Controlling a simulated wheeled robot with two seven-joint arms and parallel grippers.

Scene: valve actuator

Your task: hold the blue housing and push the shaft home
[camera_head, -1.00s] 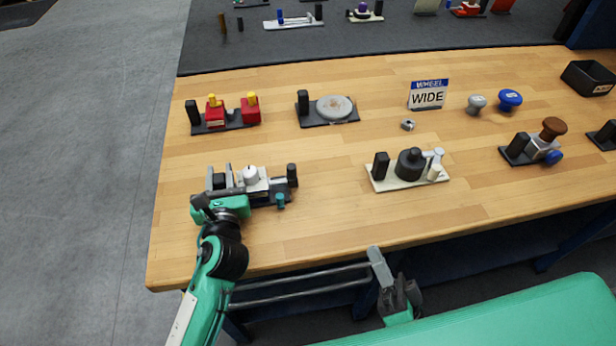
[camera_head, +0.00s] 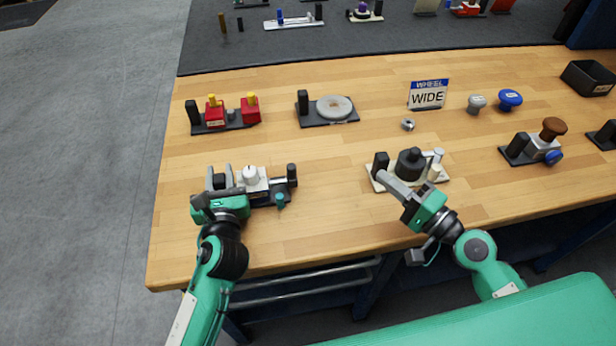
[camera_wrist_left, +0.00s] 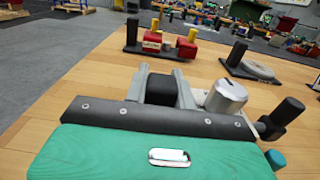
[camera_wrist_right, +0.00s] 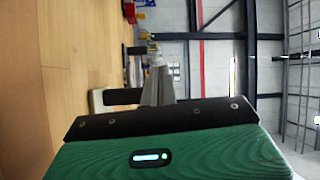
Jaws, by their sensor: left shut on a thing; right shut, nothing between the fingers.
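The valve actuator (camera_head: 262,192) stands at the bench's front left, with a white round cap (camera_head: 250,174) on top. A little blue shows below the cap; most of the housing is hidden. At its right end are a shaft-like bar, a black post (camera_head: 291,172) and a teal knob (camera_head: 280,200). My left gripper (camera_head: 220,172) is at its left end. In the left wrist view its fingers (camera_wrist_left: 160,75) are shut on a black block (camera_wrist_left: 161,91). My right gripper (camera_head: 384,178) is shut and empty, right of the actuator.
A black domed unit on a cream base (camera_head: 438,180) is close by my right gripper; I cannot tell whether they touch. A red unit (camera_head: 250,108) and a grey disc (camera_head: 334,107) stand behind. Bare bench top lies between the actuator and the cream base.

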